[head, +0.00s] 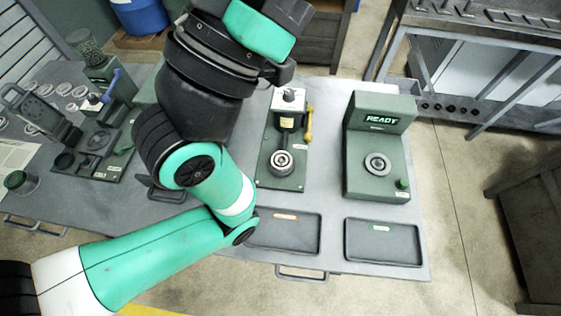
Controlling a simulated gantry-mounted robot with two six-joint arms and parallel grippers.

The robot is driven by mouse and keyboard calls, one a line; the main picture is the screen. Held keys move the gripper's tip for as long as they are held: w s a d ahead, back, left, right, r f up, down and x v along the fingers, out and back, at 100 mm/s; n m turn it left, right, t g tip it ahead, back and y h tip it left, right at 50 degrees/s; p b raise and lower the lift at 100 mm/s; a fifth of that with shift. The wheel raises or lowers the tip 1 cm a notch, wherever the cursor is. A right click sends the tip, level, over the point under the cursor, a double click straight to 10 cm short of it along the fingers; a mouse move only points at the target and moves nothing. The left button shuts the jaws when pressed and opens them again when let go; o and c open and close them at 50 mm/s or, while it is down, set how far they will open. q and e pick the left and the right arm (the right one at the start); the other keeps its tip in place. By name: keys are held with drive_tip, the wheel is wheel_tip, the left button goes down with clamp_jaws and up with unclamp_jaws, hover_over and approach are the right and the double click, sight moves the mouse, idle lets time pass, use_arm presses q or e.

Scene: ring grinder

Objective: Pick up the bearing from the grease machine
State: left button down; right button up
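A ring-shaped bearing (282,161) sits on the base of a green machine with a yellow lever (309,124), in the middle of the table. Another ring-shaped part (377,164) sits on the green machine reading "READY" (380,117), to its right. The small labels are too small to read, so I cannot tell by name which one is the grease machine. My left arm comes in from the lower left and bends up left of the yellow-lever machine. Its gripper does not show. My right gripper is not in view.
Two dark trays, one red-labelled (284,238) and one green-labelled (383,251), lie along the table's front. Left stands a green station with a blue lever (111,84) and an open hinged part. Several rings (65,88) lie behind it. My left arm covers the table's middle left.

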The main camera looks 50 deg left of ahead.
use_arm(q)
unclamp_jaws()
idle(0.5)
